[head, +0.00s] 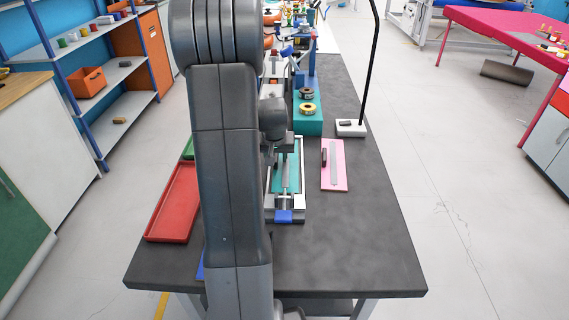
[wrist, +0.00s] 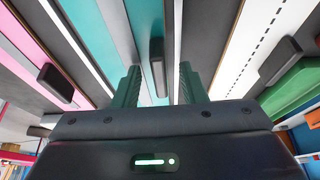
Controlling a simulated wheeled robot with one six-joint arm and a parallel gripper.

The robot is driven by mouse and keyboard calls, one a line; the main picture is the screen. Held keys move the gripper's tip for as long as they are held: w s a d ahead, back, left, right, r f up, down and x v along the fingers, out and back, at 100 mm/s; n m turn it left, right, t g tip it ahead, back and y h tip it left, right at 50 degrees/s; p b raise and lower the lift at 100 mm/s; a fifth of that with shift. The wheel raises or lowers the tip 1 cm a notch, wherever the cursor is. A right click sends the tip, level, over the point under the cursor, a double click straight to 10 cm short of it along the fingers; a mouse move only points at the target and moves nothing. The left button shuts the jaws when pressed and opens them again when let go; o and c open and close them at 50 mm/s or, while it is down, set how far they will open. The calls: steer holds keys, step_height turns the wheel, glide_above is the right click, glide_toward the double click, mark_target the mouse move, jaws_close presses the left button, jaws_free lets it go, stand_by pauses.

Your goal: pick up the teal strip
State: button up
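The teal strip (head: 294,176) lies in a pale metal frame with a blue end block (head: 284,216), near the middle of the dark table. My arm hides its left side in the head view. In the wrist view the teal strip (wrist: 150,20) runs away from my gripper (wrist: 158,75), with a pale band along it. The fingers are apart, one on each side of a dark upright block (wrist: 157,67) over the teal area. I cannot tell whether either finger touches the block. In the head view my gripper is small and partly hidden above the frame.
A pink board (head: 341,180) with a grey strip and dark block lies just right of the frame. A red tray (head: 174,207) lies left. A teal box (head: 312,124) with tape rolls and a lamp base (head: 351,128) stand behind. The table's front right is clear.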

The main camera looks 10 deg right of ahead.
jaws_close()
steer(key=shift+r, duration=0.1)
